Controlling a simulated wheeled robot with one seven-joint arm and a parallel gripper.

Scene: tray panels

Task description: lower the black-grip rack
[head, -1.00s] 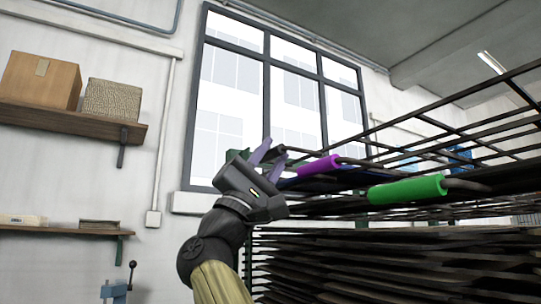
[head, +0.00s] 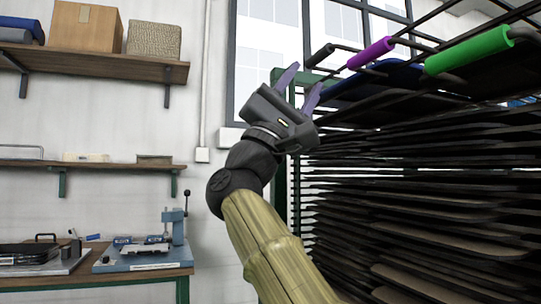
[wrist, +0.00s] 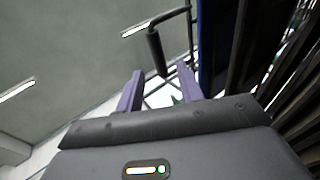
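The black grip (head: 320,56) sits on a bent dark rod at the upper left end of the rack stack, left of the purple grip (head: 371,53) and the green grip (head: 468,50). The tray of its rack is hard to tell from the dark panels around it. My gripper (head: 303,80) is open, its two purple fingers pointing up, just below and left of the black grip. In the wrist view the black grip (wrist: 155,52) shows beyond and between the spread fingertips (wrist: 160,78). Nothing is held; the exact distance is unclear.
Stacked dark panels (head: 400,190) fill the right side, close to my arm. A wall shelf (head: 100,66) carries a cardboard box (head: 88,27) and a woven box (head: 154,39). A workbench (head: 100,277) stands lower left. Open space lies left of my gripper.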

